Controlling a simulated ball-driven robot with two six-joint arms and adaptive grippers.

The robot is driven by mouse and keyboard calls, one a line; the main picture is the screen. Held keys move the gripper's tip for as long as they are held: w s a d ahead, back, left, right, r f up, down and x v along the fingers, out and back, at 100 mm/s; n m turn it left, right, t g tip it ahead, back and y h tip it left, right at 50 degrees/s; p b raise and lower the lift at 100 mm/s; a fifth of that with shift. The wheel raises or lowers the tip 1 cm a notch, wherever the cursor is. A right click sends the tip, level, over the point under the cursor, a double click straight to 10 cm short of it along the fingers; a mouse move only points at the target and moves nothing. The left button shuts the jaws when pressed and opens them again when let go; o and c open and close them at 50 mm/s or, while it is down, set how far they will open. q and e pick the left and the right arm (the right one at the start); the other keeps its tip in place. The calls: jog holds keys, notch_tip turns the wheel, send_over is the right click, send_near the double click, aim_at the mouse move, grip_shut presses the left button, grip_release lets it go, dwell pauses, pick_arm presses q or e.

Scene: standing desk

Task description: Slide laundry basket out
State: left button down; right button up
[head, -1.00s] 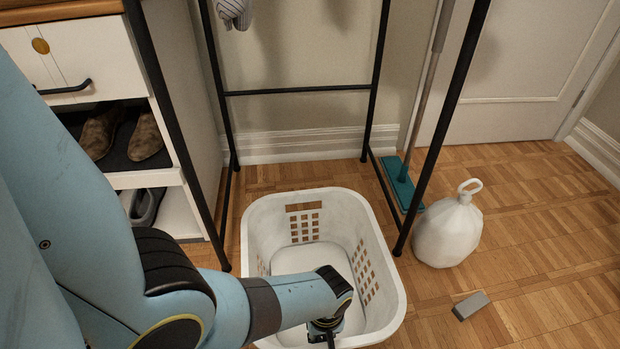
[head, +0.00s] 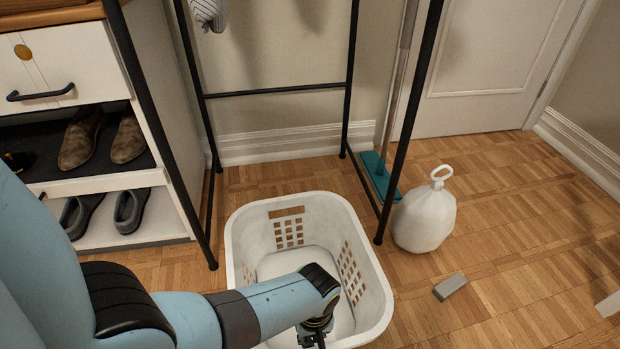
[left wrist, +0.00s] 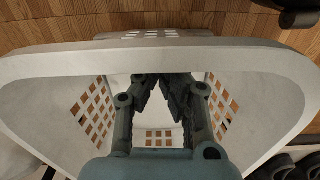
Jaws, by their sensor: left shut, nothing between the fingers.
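The white plastic laundry basket (head: 372,248) stands upright on the floor in front of the black frame in the head view. It looks empty, with square holes in its walls. My left arm reaches over it from the left, and my left gripper (head: 316,336) is at the near side of the basket, partly cut off by the picture's lower edge. In the left wrist view the gripper (left wrist: 161,84) points into the basket, with the rim (left wrist: 160,58) beyond the fingers. Its fingers are shut with nothing between them. My right gripper does not show.
A black metal rack (head: 280,91) stands behind the basket. A shoe cabinet (head: 172,200) is at the left. Floor to the right is mostly clear.

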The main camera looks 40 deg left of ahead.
pick_arm(q)
notch_tip(320, 180, up, 10)
dwell(0.4)
jog(key=shift+f, duration=0.15)
